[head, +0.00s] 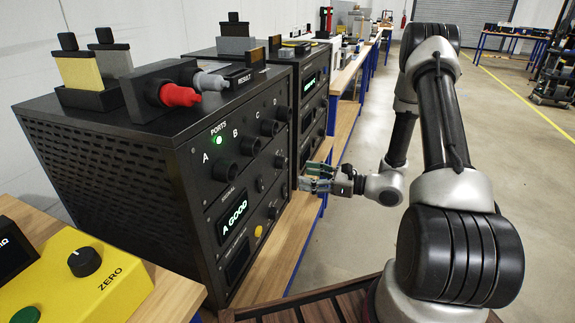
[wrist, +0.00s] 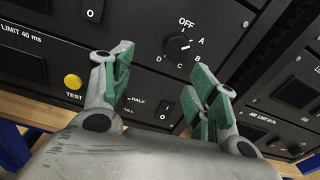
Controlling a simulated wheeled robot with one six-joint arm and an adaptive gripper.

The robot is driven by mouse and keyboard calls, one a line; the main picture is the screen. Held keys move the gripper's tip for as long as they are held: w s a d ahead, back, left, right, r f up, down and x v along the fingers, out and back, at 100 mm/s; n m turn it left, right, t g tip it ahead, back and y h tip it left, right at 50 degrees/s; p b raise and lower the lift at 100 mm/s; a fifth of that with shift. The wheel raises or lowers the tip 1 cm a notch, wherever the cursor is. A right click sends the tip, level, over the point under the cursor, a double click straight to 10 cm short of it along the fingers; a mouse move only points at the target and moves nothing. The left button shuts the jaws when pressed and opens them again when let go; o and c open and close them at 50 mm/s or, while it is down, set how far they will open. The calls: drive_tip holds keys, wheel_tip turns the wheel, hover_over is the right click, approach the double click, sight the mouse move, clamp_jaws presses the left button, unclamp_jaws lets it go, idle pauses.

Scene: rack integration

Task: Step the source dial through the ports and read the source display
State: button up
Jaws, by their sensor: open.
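The source dial (wrist: 178,45) is a round black knob with a pale pointer mark, ringed by OFF, A, B, C and D. The mark leans right, toward the A and B side; I cannot tell exactly which. The lit source display (head: 235,217) reads "A GOOD" in the head view. A green light (head: 219,141) glows above port A. My gripper (wrist: 162,65) is open, its green-padded fingers spread below and either side of the dial, apparently not touching it. In the head view my gripper (head: 316,178) is at the right of the black unit's front.
A yellow TEST button (wrist: 73,82) and a rocker switch (wrist: 164,111) are near my fingers. A second black unit (head: 310,85) stands behind on the wooden bench (head: 265,275). A yellow box (head: 85,285) with a ZERO knob is at front left. The floor on the right is open.

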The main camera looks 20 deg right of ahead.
sight(285, 163)
drive_tip(key=shift+m+t, duration=0.3)
drive_tip(key=shift+t, duration=0.4)
drive_tip(key=x, duration=0.5)
drive_tip(key=w+d+r+x, duration=0.1)
drive_tip(key=x, duration=0.2)
drive_tip(key=shift+w+a+r, duration=0.15)
drive_tip(key=shift+w, duration=0.15)
drive_tip(key=c, duration=1)
